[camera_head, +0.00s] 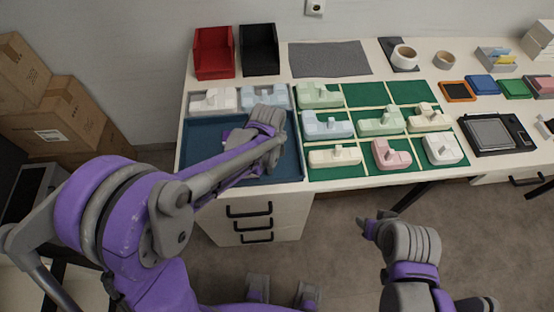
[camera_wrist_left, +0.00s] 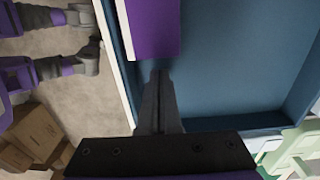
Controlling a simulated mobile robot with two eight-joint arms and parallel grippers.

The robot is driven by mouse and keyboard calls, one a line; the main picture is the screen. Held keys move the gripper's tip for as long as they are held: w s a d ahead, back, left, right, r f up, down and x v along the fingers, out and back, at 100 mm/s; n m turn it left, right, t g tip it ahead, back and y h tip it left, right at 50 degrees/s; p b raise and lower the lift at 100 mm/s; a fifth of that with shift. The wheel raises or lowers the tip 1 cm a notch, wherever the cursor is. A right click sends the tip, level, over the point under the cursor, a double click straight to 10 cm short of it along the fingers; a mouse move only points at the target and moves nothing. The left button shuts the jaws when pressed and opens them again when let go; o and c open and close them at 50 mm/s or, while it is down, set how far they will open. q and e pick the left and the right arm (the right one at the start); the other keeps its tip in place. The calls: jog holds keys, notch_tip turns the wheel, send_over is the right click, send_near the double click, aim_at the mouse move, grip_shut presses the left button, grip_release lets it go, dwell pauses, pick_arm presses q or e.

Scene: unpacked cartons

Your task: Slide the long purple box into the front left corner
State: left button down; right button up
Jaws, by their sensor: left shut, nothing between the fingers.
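The long purple box (camera_wrist_left: 152,28) lies in the blue tray (camera_wrist_left: 222,60), close along the tray's front wall, and runs out of the top of the left wrist view. My left gripper (camera_wrist_left: 160,76) is shut and empty, with its fingertips at the box's near end; I cannot tell whether they touch it.
A green divided mat (camera_head: 363,95) with several pale blocks lies right of the tray. Grey trays with a white and a blue block (camera_head: 264,98) stand behind it. Red (camera_head: 214,53) and black (camera_head: 259,50) bins stand farther back. Bare tray floor shows beside the box.

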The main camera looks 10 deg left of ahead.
pick_arm(q)
jog(key=shift+s+a, duration=0.2)
jog(key=shift+a, duration=0.65)
jog(key=shift+a, duration=0.1)
jog(key=s+a, duration=0.1)
jog(key=a, duration=0.3)
jog(key=s+a+b, duration=0.1)
jog(key=a, duration=0.3)
jog(key=s+a, duration=0.1)
jog(key=a, duration=0.2)
jog(key=shift+s+a+b, duration=0.2)
jog(key=shift+a+b, duration=0.15)
jog(key=shift+a, duration=0.05)
